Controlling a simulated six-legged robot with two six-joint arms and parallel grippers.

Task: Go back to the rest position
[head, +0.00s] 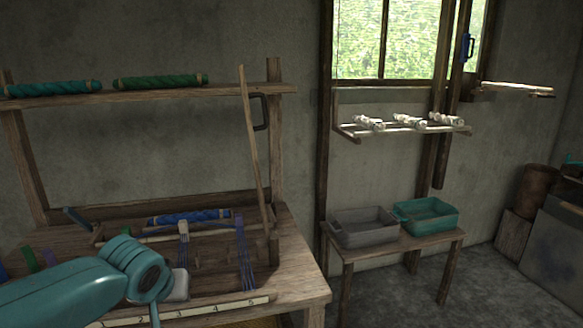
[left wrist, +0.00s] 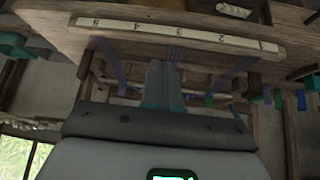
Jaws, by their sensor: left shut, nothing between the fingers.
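My left arm, teal, reaches in from the lower left of the head view, over the front of the wooden handloom (head: 296,262). The fingers point toward the loom's front beam, which carries a numbered ruler strip (left wrist: 180,32). The ruler (head: 185,312) also shows at the loom's front edge in the head view. My right gripper is in neither view.
A blue yarn roll (head: 188,217) lies on the loom, and teal (head: 50,88) and green (head: 160,81) rolls lie on its top shelf. A wooden stick (head: 252,145) leans at the right post. Grey (head: 363,228) and teal (head: 426,215) bins stand on a side table (head: 398,249). Floor shows at the right.

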